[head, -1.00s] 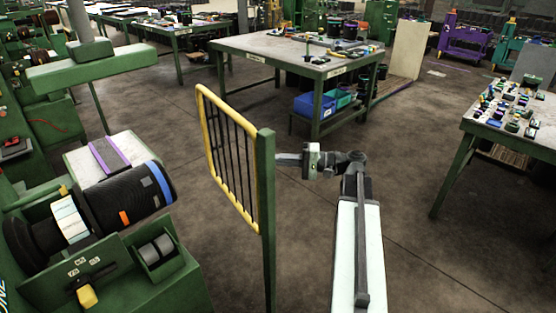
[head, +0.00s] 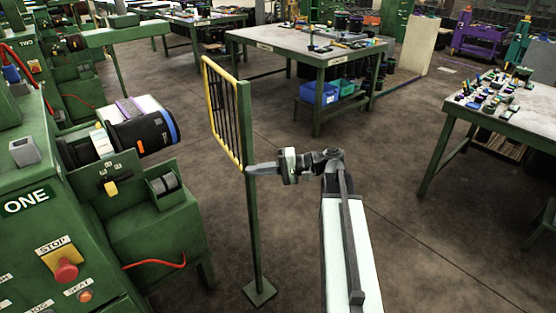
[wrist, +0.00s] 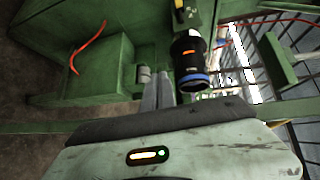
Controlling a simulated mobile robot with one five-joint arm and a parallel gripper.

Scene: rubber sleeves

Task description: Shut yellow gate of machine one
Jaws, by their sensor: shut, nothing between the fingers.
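The yellow gate (head: 222,115), a yellow frame with dark upright bars, hangs on a green post (head: 252,225) beside machine one (head: 60,215). It stands swung out from the machine, its free edge toward the back. My gripper (head: 249,170) is shut and empty. Its fingertips overlap the post near the gate's lower corner in the head view; I cannot tell whether they touch. The shut fingers also show in the wrist view (wrist: 158,92), pointing toward the green machine.
Machine one carries a black roller (head: 145,132) and a red stop button (head: 66,270). A worktable (head: 290,50) with blue and green bins below stands behind the gate. Another table (head: 500,115) with small parts is at the right. The floor between is clear.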

